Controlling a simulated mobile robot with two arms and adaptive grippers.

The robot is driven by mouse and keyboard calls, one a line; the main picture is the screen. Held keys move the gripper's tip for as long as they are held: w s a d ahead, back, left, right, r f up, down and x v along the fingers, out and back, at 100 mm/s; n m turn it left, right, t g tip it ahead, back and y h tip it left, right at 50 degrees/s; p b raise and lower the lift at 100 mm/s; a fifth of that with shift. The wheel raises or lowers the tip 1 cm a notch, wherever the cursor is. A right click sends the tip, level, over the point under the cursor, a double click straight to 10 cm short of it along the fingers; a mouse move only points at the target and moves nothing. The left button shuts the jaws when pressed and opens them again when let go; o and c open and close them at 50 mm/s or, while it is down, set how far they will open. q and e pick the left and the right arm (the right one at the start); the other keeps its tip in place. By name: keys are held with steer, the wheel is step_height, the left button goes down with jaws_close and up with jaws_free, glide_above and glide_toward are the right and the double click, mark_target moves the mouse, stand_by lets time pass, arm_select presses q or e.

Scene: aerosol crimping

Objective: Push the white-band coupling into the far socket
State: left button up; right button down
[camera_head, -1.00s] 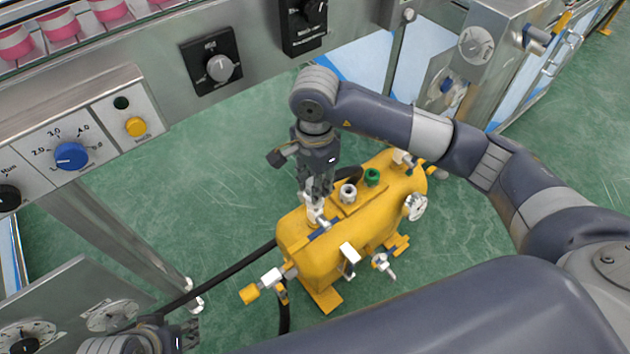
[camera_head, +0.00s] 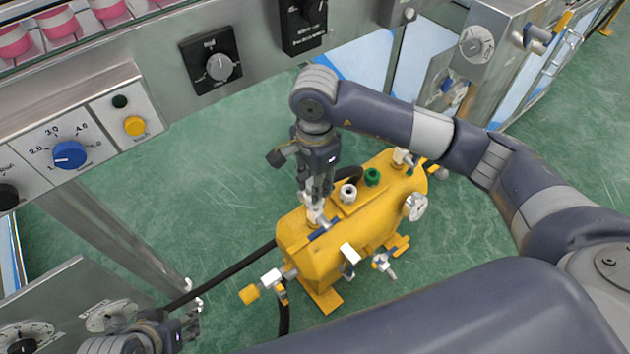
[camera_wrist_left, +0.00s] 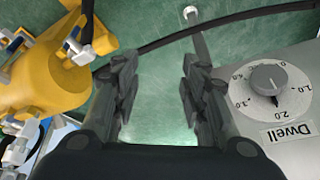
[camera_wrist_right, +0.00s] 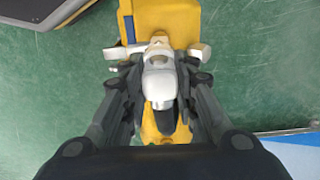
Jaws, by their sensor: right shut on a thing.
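The yellow tank (camera_head: 340,245) stands on the green floor. My right gripper (camera_head: 314,194) points down over its near left end. It is shut on a silver-white fitting, which shows between the fingers in the right wrist view (camera_wrist_right: 160,80). The fitting's lower end is at or close to the tank top; I cannot tell how deep it sits. A grey-and-white coupling (camera_head: 348,193) and a green coupling (camera_head: 372,177) stand upright on the tank top, behind and right of the gripper. I cannot tell whether the held fitting is the white-band one. My left gripper (camera_wrist_left: 160,75) is open and empty.
A black hose (camera_head: 225,272) runs to the tank's left side. Valves and a round handwheel (camera_head: 415,206) stick out from the tank. A panel with a blue knob (camera_head: 70,155) is at the left. A Dwell dial (camera_wrist_left: 267,80) lies close to my left gripper.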

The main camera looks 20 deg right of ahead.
arm_select(q)
steer(key=shift+w, duration=0.1)
steer(key=shift+w+d+r, duration=0.1)
steer(key=shift+w, duration=0.2)
steer(key=shift+w+d+r+t, duration=0.25)
steer(key=shift+w+t, duration=0.15)
steer(key=shift+w, duration=0.25)
steer(key=shift+w+d+r+t, duration=0.1)
steer(key=shift+w+d+t, duration=0.1)
steer(key=shift+w+t, duration=0.3)
arm_select(e)
steer(key=shift+f, duration=0.2)
arm_select(q)
steer(key=shift+w+r+b, duration=0.1)
steer(key=shift+w+b, duration=0.2)
steer(key=shift+w, duration=0.05)
steer(key=shift+w+d+r+t+h, duration=0.2)
steer(key=shift+w+t, duration=0.1)
steer(key=shift+w, duration=0.2)
steer(key=shift+w+d+r+t+h, duration=0.2)
steer(key=shift+w+t, duration=0.1)
steer(key=shift+w, duration=0.2)
arm_select(e)
steer(key=shift+f, duration=0.2)
stand_by(0.4)
arm_select(q)
steer(key=shift+w+d+r+t+b, duration=0.25)
steer(key=shift+w+r+t+b, duration=0.25)
steer(key=shift+w, duration=0.3)
